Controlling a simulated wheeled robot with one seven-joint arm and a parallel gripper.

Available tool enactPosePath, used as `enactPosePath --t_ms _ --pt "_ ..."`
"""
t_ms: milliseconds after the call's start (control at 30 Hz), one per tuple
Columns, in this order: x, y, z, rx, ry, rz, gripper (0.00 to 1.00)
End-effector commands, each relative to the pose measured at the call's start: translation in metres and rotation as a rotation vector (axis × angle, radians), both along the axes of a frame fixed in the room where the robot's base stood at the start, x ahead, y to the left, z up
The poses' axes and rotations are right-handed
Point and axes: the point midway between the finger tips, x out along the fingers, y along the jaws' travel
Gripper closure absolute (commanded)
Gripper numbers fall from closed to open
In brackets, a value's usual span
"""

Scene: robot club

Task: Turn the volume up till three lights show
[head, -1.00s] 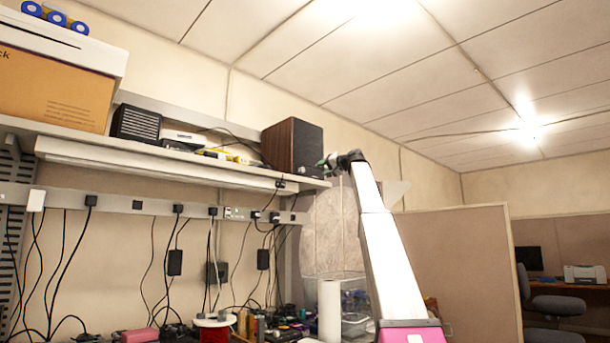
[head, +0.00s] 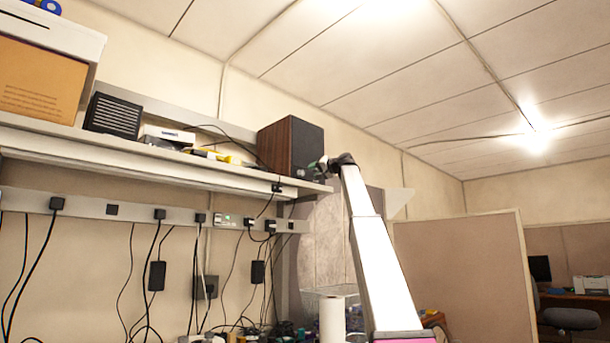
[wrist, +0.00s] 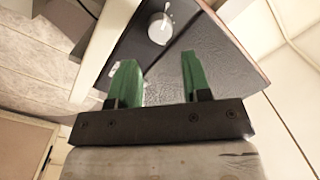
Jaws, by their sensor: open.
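A speaker with a dark wood side (head: 276,148) stands at the right end of the wall shelf. Its dark front shows in the wrist view (wrist: 205,35), with a round pale knob (wrist: 160,28) bearing a white mark. A small pale patch (wrist: 113,72) shows on the front to the left; I cannot tell whether it is the lights. My gripper (wrist: 158,62) has two green fingers, apart and empty, pointing toward the front below the knob in the picture. In the head view my gripper (head: 318,167) is close to the speaker's front; contact cannot be told.
The shelf (head: 150,160) also holds a cardboard box (head: 42,80), a black vented box (head: 113,115) and small items. Cables hang from a power strip (head: 170,212) below. A partition (head: 465,265) stands at the right. The space before the speaker's front holds my arm.

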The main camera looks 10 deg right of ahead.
Motion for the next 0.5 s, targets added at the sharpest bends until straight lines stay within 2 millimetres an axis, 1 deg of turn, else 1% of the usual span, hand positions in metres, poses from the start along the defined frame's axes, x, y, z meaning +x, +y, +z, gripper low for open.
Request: enactPosePath --t_ms 33,100,300,500 --pt "0.009 0.006 0.001 0.0 0.001 0.001 0.56" --pt "0.019 0.015 0.001 -0.001 0.001 0.0 0.56" --pt "0.043 0.035 0.001 0.0 0.001 -0.001 0.56" --pt "0.05 0.042 0.0 -0.001 0.001 -0.002 0.56"
